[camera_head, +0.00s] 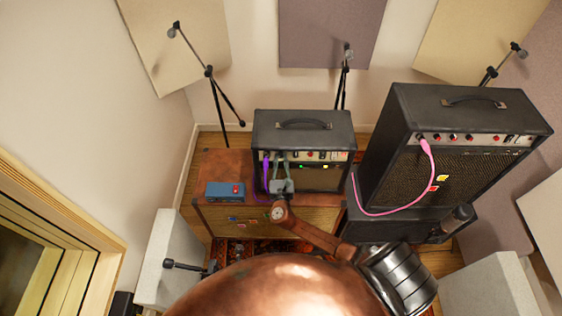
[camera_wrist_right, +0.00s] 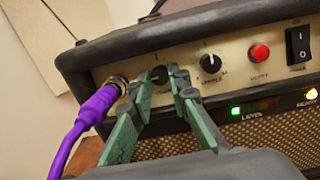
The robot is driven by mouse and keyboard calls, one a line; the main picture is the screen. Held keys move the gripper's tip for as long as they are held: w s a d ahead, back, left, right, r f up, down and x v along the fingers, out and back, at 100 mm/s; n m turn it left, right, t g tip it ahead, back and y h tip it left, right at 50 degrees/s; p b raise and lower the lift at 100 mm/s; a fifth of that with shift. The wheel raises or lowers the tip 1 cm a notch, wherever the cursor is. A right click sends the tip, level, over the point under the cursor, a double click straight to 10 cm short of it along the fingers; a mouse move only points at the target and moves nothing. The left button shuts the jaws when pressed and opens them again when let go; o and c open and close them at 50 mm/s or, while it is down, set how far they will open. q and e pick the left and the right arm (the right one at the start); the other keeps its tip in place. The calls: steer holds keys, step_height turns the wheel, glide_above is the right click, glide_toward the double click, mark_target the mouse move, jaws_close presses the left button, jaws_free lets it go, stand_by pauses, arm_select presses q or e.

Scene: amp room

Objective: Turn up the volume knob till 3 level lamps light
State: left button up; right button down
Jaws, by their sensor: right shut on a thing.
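The small black amp (camera_head: 318,133) stands on a brown cabinet in the head view. My right gripper (camera_head: 281,186) is at the left of its front panel. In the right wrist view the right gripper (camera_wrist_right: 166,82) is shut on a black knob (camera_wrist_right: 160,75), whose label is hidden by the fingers. A second black knob (camera_wrist_right: 211,63) with a white pointer is free to its right. Below, near the LEVEL label, one green level lamp (camera_wrist_right: 236,111) is lit; I see no other lit level lamp. My left gripper is not in view.
A purple cable (camera_wrist_right: 90,120) is plugged in just left of the held knob. A red button (camera_wrist_right: 259,53) and a black power switch (camera_wrist_right: 298,45) are to the right, above a lit yellow lamp (camera_wrist_right: 312,94). A blue pedal (camera_head: 225,191) lies beside the amp.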

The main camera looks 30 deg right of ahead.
steer(key=m+b, duration=0.3)
steer(key=m+h+b, duration=0.1)
steer(key=m, duration=0.1)
steer(key=shift+a+f+g+b, duration=0.15)
steer(key=shift+f+g+b, duration=0.1)
steer(key=shift+g+b, duration=0.1)
steer(key=shift+w+r+m+g+h+b, duration=0.1)
steer(key=shift+m+g+h+b, duration=0.1)
steer(key=shift+m+b, duration=0.65)
steer(key=shift+r+m+g+h+b, duration=0.15)
steer(key=shift+m+b, duration=0.25)
steer(key=shift+m, duration=0.75)
steer(key=c, duration=1.8)
jaws_free()
